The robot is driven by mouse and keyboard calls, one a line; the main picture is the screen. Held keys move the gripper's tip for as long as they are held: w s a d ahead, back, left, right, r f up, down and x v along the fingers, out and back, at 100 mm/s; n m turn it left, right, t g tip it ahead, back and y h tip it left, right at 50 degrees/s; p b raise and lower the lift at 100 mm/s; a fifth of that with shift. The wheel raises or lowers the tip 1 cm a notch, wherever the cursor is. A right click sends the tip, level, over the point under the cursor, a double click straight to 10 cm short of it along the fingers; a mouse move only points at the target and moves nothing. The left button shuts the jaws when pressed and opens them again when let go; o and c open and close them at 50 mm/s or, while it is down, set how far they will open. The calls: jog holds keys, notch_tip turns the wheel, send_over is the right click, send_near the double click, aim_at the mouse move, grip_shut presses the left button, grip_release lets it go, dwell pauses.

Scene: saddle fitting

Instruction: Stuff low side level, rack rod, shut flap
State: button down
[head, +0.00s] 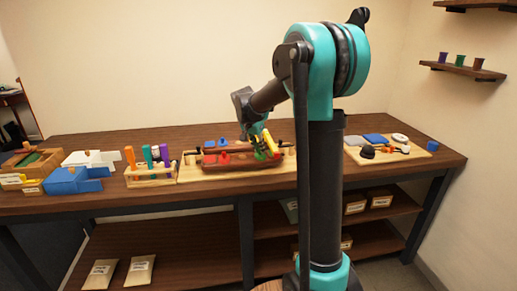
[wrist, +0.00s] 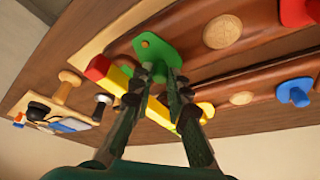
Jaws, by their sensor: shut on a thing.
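My gripper (wrist: 163,80) is shut on the narrow end of a flat green piece (wrist: 155,52) in the wrist view. The green piece lies against the brown saddle-like body (wrist: 190,30). The brown body (head: 225,167) sits on a pale wooden board (head: 190,174). A rack (head: 150,181) left of it holds upright handles in orange, green and purple. I cannot tell which thing is the rod or the flap.
A blue box (head: 70,182), a white box (head: 88,160) and a wooden box (head: 28,165) stand at the left. A board with small parts (head: 415,153) lies at the right, with a blue cube (head: 432,145) beyond it. Blue and red knobbed pieces (wrist: 293,92) sit on the brown body.

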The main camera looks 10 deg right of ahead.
dwell(0.4)
jog(key=c, duration=1.5)
grip_release()
jog(key=v, duration=1.2)
jog(key=s+d+f+n+y, duration=0.1)
jog(key=s+f+n, duration=0.2)
jog(key=s+f, duration=0.5)
jog(key=s+d+f+n+y, duration=0.1)
jog(key=s+d+f+n, duration=0.1)
jog(key=s+f, duration=0.6)
jog(key=s+d+f+n+t+y, duration=0.1)
jog(key=s+f+n, duration=0.3)
jog(key=s+f, duration=0.4)
jog(key=shift+s+d+f, duration=0.1)
jog(key=shift+s+d, duration=0.1)
jog(key=shift+s, duration=0.85)
jog(key=shift+s+d+f, duration=0.1)
jog(key=shift+s+d, duration=0.05)
jog(key=shift+s, duration=0.9)
jog(key=shift+s+d+f, duration=0.1)
jog(key=shift+s+d, duration=0.1)
jog(key=shift+s, duration=0.85)
